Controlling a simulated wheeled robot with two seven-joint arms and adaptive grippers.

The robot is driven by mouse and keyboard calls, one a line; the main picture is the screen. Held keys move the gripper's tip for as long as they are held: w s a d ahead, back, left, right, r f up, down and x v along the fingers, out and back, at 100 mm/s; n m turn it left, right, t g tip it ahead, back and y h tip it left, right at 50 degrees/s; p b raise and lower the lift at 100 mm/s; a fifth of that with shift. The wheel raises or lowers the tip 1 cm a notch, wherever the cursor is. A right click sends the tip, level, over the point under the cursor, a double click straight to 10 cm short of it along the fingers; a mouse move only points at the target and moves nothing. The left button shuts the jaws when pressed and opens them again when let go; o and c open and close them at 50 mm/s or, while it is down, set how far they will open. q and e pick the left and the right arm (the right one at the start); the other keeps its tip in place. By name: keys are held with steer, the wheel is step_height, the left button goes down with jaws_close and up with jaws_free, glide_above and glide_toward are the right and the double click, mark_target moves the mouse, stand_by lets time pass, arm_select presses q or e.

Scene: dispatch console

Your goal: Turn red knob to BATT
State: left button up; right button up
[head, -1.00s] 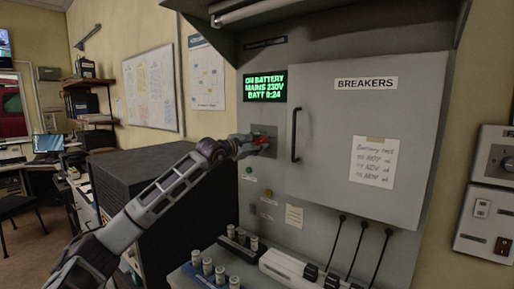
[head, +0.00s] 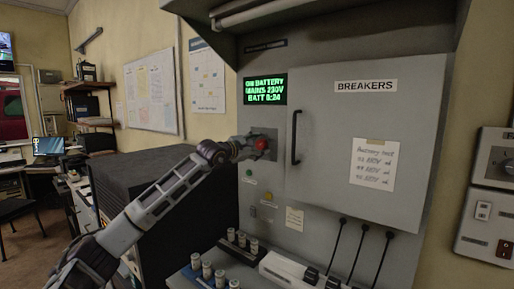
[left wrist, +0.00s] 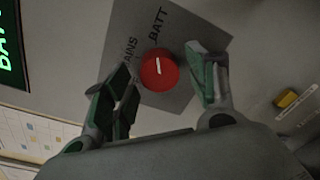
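The red knob (head: 262,144) sits on a grey plate on the cabinet front, left of the breaker door. In the left wrist view the red knob (left wrist: 159,70) has a white pointer line directed up toward the BATT label (left wrist: 158,23); the MAINS label (left wrist: 130,52) is left of it, partly hidden. My left gripper (head: 250,147) is at the knob. In the left wrist view its fingers (left wrist: 163,88) are spread on either side of the knob, with gaps showing, so it is open and holds nothing. My right gripper is not in view.
The green display (head: 265,89) above reads ON BATTERY, MAINS 230V, BATT 0:24. The breaker door (head: 355,150) with a black handle (head: 295,137) is right of the knob. Green and yellow indicators (head: 268,196) sit below. Small cylinders and cables stand on the ledge.

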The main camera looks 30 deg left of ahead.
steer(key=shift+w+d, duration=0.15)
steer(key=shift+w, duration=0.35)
arm_select(q)
steer(key=shift+s+a, duration=0.15)
steer(key=shift+s, duration=0.55)
steer(key=s, duration=0.7)
steer(key=shift+s+a+r, duration=0.15)
steer(key=shift+a, duration=0.25)
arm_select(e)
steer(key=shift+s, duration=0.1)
arm_select(q)
steer(key=shift+s, duration=0.1)
steer(key=shift+s+d+r, duration=0.2)
steer(key=shift+s+r, duration=0.05)
steer(key=shift+s, duration=0.35)
